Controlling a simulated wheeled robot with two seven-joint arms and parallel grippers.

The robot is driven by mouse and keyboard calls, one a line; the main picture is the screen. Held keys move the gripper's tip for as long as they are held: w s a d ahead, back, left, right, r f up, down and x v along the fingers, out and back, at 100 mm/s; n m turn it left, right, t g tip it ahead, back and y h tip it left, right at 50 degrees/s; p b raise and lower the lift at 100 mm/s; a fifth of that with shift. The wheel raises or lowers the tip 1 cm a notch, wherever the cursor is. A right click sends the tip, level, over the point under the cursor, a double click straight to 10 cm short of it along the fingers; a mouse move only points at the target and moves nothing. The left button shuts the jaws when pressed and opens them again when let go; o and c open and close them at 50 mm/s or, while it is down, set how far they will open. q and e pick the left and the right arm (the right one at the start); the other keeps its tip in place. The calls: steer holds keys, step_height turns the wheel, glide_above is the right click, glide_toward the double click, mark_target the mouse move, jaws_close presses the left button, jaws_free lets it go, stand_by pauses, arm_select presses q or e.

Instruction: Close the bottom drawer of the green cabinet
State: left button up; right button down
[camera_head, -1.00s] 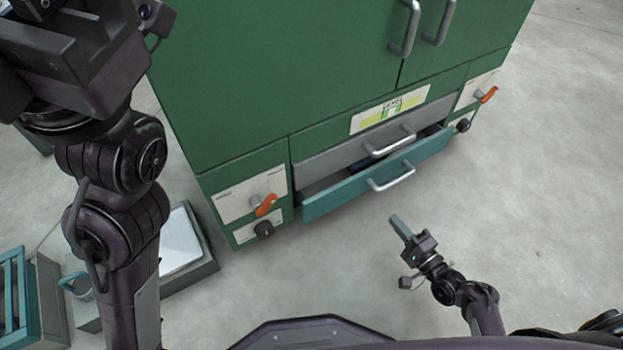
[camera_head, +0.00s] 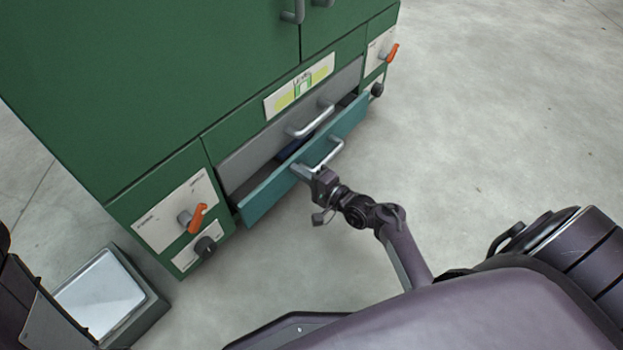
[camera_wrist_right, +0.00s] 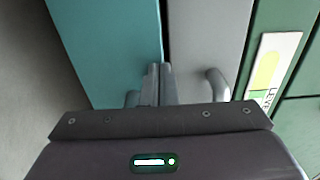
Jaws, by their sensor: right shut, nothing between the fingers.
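The green cabinet (camera_head: 150,80) stands at the upper left in the head view. Its bottom drawer (camera_head: 262,203) has a teal front with a silver bar handle (camera_head: 325,156) and stands partly open; a dark blue item shows inside. My right gripper (camera_head: 300,168) is shut and empty, its fingertips at the drawer front beside the left end of the handle. In the right wrist view the closed fingers (camera_wrist_right: 158,82) overlap the edge of the teal front (camera_wrist_right: 110,45); I cannot tell whether they touch it. My left gripper is out of view.
A grey drawer (camera_head: 255,150) with its own handle sits above the teal one. Orange-handled switches (camera_head: 195,217) and black knobs flank the drawers. A grey box with a pale top (camera_head: 100,295) stands on the floor at lower left. Floor to the right is clear.

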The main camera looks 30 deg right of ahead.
steer(key=shift+w+a+r, duration=0.1)
steer(key=shift+w, duration=0.1)
steer(key=x, duration=0.2)
steer(key=shift+w+p, duration=0.3)
stand_by(0.3)
steer(key=shift+s, duration=0.1)
